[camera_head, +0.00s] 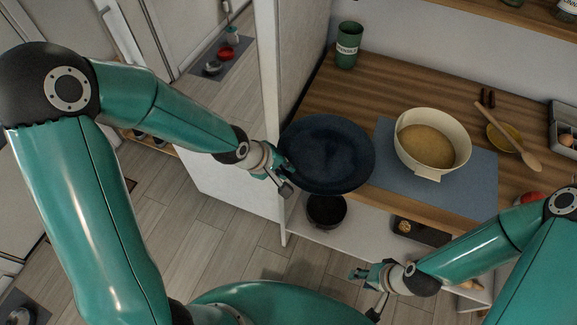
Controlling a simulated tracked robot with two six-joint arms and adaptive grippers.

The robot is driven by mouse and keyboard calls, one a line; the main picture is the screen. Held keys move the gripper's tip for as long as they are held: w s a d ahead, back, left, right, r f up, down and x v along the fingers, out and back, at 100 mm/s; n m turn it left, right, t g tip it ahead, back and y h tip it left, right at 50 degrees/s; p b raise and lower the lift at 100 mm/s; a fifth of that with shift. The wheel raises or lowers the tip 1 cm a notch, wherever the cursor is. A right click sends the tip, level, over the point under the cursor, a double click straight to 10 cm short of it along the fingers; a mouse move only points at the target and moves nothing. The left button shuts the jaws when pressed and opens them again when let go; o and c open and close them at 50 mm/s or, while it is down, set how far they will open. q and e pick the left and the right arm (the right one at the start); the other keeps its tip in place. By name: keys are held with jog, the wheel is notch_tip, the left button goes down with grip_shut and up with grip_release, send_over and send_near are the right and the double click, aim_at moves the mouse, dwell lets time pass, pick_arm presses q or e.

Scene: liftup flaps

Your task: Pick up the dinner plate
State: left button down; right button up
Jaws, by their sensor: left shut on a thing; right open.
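The dinner plate (328,152) is round and dark blue. It is at the left end of the wooden counter, reaching past its front edge. My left gripper (287,178) is at the plate's left rim and is shut on it. The fingers' exact contact with the rim is partly hidden. I cannot tell whether the plate touches the counter. My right gripper (370,292) is open and empty, low in front of the cabinet and apart from the plate.
A cream pot (432,140) stands on a blue-grey mat (470,182). A green cup (348,45) stands at the back left. A wooden spoon (508,138) lies on a yellow dish at right. A dark bowl (326,211) is on the shelf below. A white side panel (262,110) borders the counter's left.

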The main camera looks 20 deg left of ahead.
pick_arm(q)
jog(key=shift+s+f, duration=0.25)
jog(key=shift+s, duration=0.05)
jog(key=c, duration=1.3)
grip_release()
jog(key=shift+d, duration=0.1)
jog(key=shift+o, duration=1.1)
jog(key=shift+w+r, duration=0.1)
jog(key=shift+w, duration=0.05)
jog(key=shift+r, duration=0.15)
jog(key=shift+s+a+r, duration=0.2)
jog(key=shift+a+r, duration=0.15)
jog(key=shift+r, duration=0.2)
jog(key=v, duration=1)
jog(key=shift+s, duration=0.15)
jog(key=shift+r, duration=0.1)
